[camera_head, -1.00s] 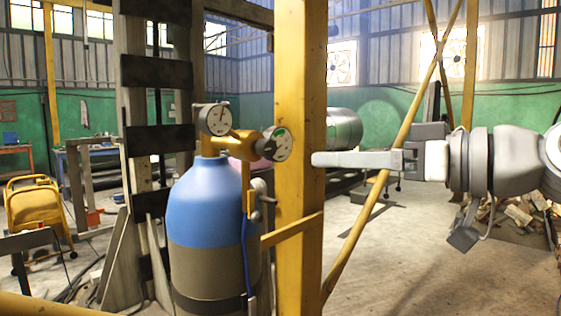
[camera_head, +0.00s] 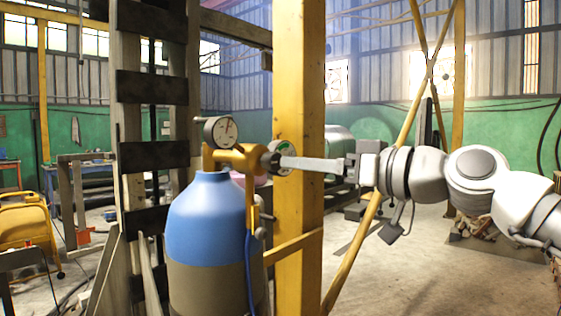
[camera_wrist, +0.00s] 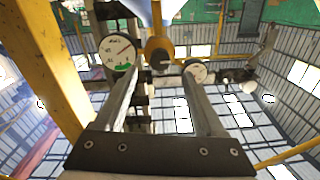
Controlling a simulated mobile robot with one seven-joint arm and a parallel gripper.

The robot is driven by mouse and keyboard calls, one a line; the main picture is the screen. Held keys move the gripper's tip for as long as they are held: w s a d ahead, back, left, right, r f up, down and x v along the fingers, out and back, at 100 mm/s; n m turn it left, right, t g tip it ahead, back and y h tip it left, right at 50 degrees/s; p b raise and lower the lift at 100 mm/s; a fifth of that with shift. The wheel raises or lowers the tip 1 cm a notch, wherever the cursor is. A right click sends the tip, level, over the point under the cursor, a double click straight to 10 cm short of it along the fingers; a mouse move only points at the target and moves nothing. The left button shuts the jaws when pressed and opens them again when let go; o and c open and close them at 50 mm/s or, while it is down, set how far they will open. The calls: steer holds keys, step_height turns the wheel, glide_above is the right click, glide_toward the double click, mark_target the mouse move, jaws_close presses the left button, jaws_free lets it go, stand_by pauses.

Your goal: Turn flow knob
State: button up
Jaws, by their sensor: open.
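A brass regulator (camera_head: 234,157) sits on top of a blue and grey gas cylinder (camera_head: 205,222). It carries one white dial gauge (camera_head: 220,132) and a second gauge with a green patch (camera_head: 283,147). In the wrist view, a small grey knob (camera_wrist: 160,63) shows on the round brass body between the green-marked gauge (camera_wrist: 118,52) and the other gauge (camera_wrist: 197,70). My gripper (camera_head: 285,161) reaches in from the right, its tips overlapping the green-marked gauge. In the wrist view, my open gripper (camera_wrist: 160,75) has its fingers either side of the knob; contact cannot be told.
A yellow post (camera_head: 299,240) stands close behind the regulator and cylinder. A dark-banded upright (camera_head: 150,88) is to the left, and a yellow slanted brace (camera_head: 362,232) to the right. Open floor (camera_head: 420,275) lies at the lower right.

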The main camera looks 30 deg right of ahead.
mark_target(277, 161)
steer(key=x, duration=0.6)
steer(key=shift+w, duration=0.1)
steer(key=shift+c, duration=0.4)
jaws_close()
